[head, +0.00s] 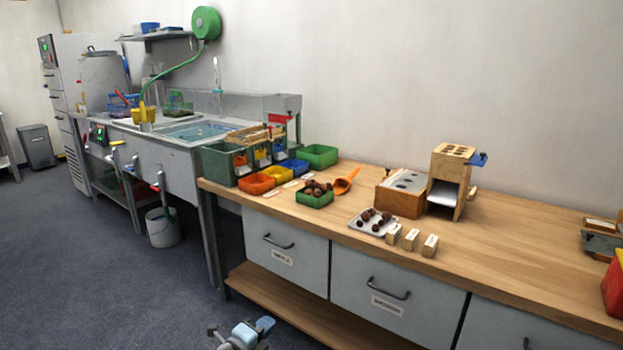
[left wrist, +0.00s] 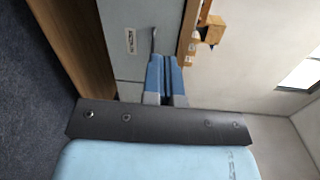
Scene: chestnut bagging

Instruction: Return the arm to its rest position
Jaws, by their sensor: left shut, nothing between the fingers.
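My left gripper (head: 264,324) shows at the bottom edge of the head view, in front of the workbench and over the floor side. In the left wrist view its blue fingers (left wrist: 165,76) lie side by side, shut, with nothing between them. The fingers point toward the bench's drawer fronts and are apart from the things on the bench top. Most of the left arm is cut off by the frame. My right gripper is in neither view.
The wooden workbench (head: 500,247) has grey drawers (head: 285,250) with handles and a lower shelf (head: 300,308). On top stand a green tray of chestnuts (head: 315,200), a metal tray (head: 358,222) and wooden blocks (head: 411,240). The blue floor (head: 110,290) at left is clear.

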